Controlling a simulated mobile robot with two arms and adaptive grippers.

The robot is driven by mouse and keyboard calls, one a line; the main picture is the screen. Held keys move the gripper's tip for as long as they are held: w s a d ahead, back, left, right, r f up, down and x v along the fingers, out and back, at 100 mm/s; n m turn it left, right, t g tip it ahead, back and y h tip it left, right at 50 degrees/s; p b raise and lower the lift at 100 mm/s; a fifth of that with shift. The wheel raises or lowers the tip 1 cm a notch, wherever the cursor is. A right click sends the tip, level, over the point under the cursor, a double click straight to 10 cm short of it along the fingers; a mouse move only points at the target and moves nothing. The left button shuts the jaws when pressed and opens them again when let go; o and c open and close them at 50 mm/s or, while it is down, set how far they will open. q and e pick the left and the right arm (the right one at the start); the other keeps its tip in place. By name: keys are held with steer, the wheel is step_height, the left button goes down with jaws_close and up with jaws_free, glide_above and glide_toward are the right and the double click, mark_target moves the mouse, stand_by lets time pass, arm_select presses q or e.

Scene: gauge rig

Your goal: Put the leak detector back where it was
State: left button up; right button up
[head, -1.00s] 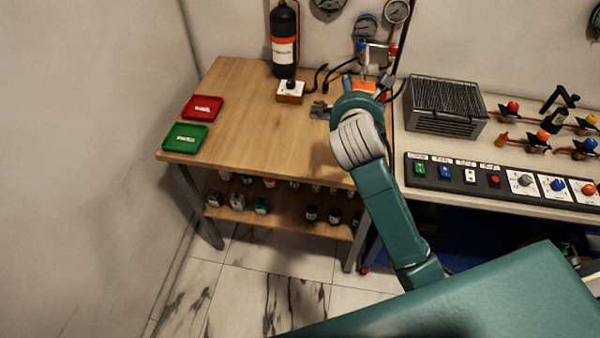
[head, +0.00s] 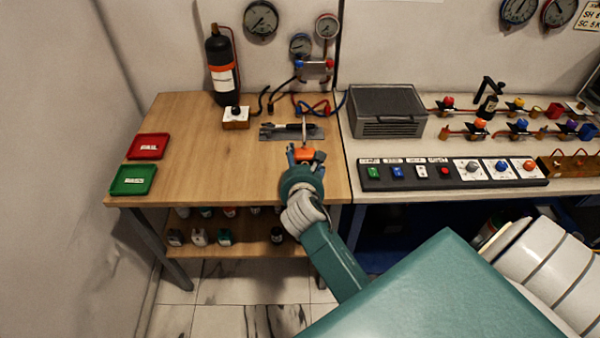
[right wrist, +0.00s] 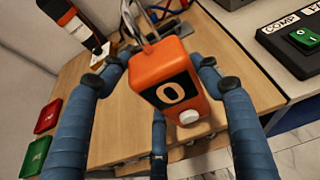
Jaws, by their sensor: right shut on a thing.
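The leak detector, an orange box (head: 308,154) with a thin upright probe, is held by my right gripper (head: 300,156) over the right part of the wooden bench, just in front of a grey mat (head: 267,135). In the right wrist view the leak detector (right wrist: 168,80) shows a dark label and a white knob, between the blue fingers of my right gripper (right wrist: 165,72). The fingers close on its sides. It looks held above the bench top, slightly tilted in the wrist view. My left gripper is not in view.
A dark tool (head: 288,127) lies on the mat. Behind are a manifold with hoses (head: 315,66), a black cylinder (head: 221,70) and a small switch box (head: 236,117). Red (head: 149,146) and green (head: 134,180) trays sit left. The bench's middle is clear. A control panel (head: 450,173) stands right.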

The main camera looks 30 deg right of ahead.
step_height(320, 180, down, 4)
steer(key=shift+r, duration=0.25)
steer(key=shift+f, duration=0.3)
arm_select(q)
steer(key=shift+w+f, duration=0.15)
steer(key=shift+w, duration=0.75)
arm_select(e)
steer(key=shift+f, duration=0.1)
steer(key=o, duration=1.6)
steer(key=shift+f, duration=0.15)
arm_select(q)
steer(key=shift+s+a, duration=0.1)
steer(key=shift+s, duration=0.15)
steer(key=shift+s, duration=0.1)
